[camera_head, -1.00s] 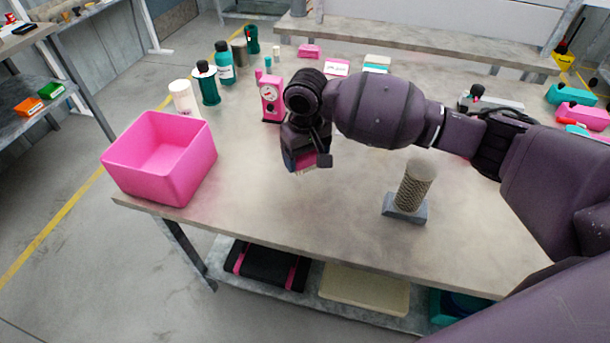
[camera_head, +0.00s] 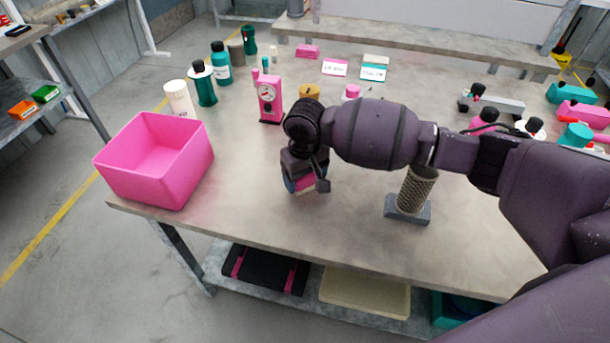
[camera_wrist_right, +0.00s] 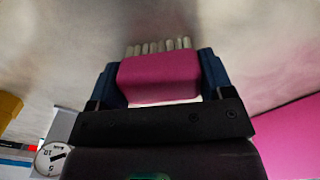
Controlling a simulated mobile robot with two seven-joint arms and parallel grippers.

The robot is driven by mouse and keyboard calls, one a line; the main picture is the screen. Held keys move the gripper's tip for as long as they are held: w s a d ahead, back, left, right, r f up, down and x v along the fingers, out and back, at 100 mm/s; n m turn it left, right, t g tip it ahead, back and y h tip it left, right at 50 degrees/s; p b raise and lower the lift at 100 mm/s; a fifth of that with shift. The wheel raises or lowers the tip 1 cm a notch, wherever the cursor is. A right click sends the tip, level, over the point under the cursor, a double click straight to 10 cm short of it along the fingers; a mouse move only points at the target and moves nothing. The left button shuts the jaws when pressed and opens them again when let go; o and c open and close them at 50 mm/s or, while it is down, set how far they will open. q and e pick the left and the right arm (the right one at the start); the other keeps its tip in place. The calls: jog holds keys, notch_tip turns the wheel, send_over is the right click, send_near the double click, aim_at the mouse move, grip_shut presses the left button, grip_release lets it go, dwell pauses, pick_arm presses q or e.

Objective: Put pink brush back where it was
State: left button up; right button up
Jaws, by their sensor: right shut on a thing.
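The pink brush (camera_wrist_right: 160,78) is a pink block with a row of pale bristles along its far edge. My right gripper (camera_wrist_right: 158,70) is shut on it, with one dark blue finger at each side. In the head view the right gripper (camera_head: 303,187) hangs over the middle of the table, and a bit of the brush's pink shows between its fingers. The bristles are hidden there. I cannot tell how high the brush is above the table. My left gripper is not in view.
A pink open box (camera_head: 150,180) stands at the table's front left. A ridged cylinder on a grey base (camera_head: 408,210) stands right of the gripper. A pink gauge device (camera_head: 270,98), several bottles and two label cards stand behind. The table front between box and cylinder is clear.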

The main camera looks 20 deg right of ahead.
jog(key=o, duration=0.8)
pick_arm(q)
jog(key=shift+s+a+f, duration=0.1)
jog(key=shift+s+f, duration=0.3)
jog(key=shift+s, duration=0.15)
pick_arm(e)
jog(key=shift+o, duration=0.5)
notch_tip(320, 180, up, 5)
jog(key=shift+r+p, duration=0.1)
jog(key=shift+p, duration=0.5)
pick_arm(q)
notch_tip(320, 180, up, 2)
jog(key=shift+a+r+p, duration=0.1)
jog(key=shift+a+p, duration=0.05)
jog(key=shift+p, duration=0.65)
pick_arm(e)
notch_tip(320, 180, up, 7)
